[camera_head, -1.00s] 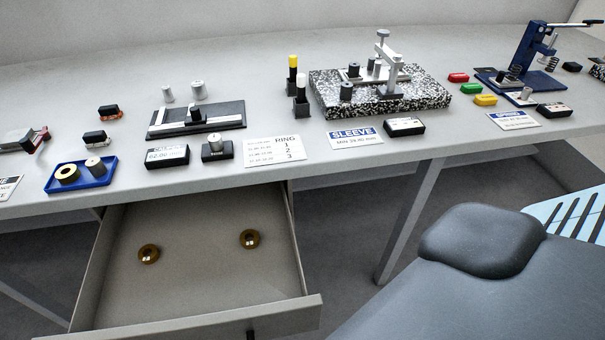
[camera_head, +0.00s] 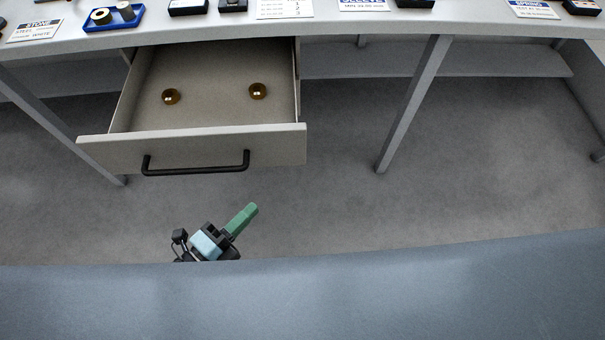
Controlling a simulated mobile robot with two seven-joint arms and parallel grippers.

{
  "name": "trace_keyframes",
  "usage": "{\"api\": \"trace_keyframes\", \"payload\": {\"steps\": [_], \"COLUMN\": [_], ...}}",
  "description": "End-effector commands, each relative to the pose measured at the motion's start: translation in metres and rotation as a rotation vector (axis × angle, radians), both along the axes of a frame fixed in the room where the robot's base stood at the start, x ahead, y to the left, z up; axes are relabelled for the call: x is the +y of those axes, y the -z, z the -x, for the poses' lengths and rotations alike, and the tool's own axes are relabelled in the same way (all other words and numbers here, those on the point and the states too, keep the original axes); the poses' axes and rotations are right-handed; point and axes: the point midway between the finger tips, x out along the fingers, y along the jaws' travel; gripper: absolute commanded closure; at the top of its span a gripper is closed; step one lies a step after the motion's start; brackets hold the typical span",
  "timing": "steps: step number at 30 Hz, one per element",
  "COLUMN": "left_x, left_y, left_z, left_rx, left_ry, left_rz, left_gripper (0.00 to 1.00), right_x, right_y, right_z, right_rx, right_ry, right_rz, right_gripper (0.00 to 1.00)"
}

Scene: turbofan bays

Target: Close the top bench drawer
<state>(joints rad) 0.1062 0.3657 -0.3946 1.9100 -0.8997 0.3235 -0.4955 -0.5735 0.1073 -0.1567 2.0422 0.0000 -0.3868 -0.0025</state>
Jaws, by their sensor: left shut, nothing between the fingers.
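The bench drawer (camera_head: 200,150) is pulled out from under the bench top (camera_head: 345,24), with a black bar handle (camera_head: 197,167) on its front. Two brass rings lie inside, one on the left (camera_head: 171,97) and one on the right (camera_head: 258,91). My left gripper (camera_head: 250,211) is in front of and below the drawer handle, apart from it. Its green fingers are shut with nothing between them. My right gripper is not in view.
A blue tray (camera_head: 113,18) and several cards and blocks sit along the bench's front edge. Bench legs stand at left (camera_head: 70,130) and right (camera_head: 413,105). Floor to the drawer's right is clear. A blue-grey surface (camera_head: 400,290) fills the bottom of the picture.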

Motion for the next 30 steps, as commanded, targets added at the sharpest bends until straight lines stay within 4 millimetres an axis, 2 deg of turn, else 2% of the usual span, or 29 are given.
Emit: {"api": "trace_keyframes", "payload": {"steps": [8,14,20,27,30], "left_x": [-0.003,-0.014,-0.039,-0.071,-0.074], "left_y": [-0.002,-0.004,-0.005,-0.004,-0.004], "left_z": [-0.002,-0.014,-0.039,-0.071,-0.085], "left_rx": [-0.035,-0.036,-0.037,-0.036,-0.035], "left_ry": [0.024,0.024,0.023,0.023,0.021], "left_rz": [-0.028,-0.025,-0.024,-0.023,-0.026], "left_gripper": [1.0,1.0,1.0,1.0,1.0], "right_x": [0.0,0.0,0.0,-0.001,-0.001], "right_y": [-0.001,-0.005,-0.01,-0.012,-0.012], "right_z": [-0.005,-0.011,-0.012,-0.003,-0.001], "right_rx": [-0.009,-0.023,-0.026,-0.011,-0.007], "right_ry": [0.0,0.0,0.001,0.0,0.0], "right_rz": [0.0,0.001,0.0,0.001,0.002], "right_gripper": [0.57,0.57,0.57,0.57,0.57]}}
